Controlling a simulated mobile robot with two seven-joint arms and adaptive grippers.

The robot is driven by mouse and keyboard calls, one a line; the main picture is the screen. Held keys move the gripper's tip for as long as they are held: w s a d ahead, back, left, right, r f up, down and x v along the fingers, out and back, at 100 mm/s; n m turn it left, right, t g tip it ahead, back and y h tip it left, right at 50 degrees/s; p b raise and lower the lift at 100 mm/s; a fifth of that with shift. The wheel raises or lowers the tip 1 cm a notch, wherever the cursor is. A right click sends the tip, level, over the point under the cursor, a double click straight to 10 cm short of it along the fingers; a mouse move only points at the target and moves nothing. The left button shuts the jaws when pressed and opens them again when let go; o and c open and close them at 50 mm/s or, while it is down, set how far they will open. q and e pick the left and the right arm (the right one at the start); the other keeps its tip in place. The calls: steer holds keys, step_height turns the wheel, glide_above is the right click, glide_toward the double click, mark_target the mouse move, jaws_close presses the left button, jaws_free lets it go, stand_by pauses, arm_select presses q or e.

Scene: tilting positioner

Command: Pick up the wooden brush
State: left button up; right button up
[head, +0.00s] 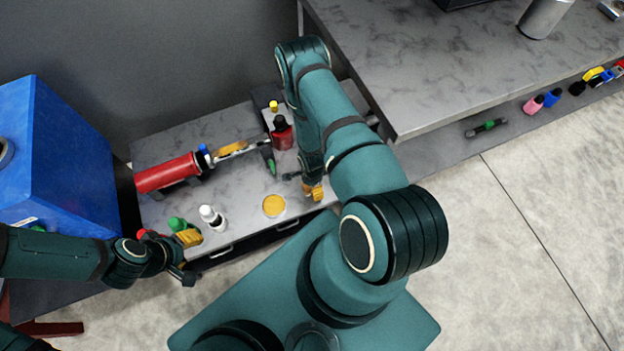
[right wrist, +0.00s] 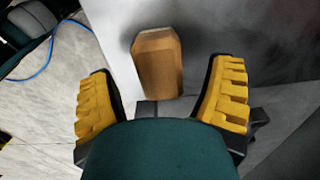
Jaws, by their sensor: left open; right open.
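A brown, wooden, block-shaped piece (right wrist: 157,62), which looks like the wooden brush, shows in the right wrist view. It lies ahead of my open right gripper (right wrist: 162,95), in line with the gap between its yellow fingers, and nothing is gripped. Its bristles cannot be made out. In the head view my right gripper (head: 311,189) is low at the right end of the small grey bench, and I cannot make out the brush there. My left gripper (head: 186,256) is open at the bench's front left, by the green and white bottles.
The grey bench (head: 240,185) holds a red cylinder (head: 168,174), a dark red bottle (head: 282,133), a white bottle (head: 212,217), a green bottle (head: 177,225) and a round yellow-topped tin (head: 273,206). A blue box (head: 60,150) stands left. A higher grey table (head: 440,60) overhangs at right.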

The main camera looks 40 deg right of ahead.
step_height(320, 180, down, 2)
steer(key=shift+f, duration=0.25)
steer(key=c, duration=1.3)
steer(key=shift+c, duration=0.2)
step_height(320, 180, up, 10)
steer(key=shift+r+p, duration=0.1)
steer(key=shift+p, duration=0.95)
steer(key=o, duration=0.4)
steer(key=shift+c, duration=1.4)
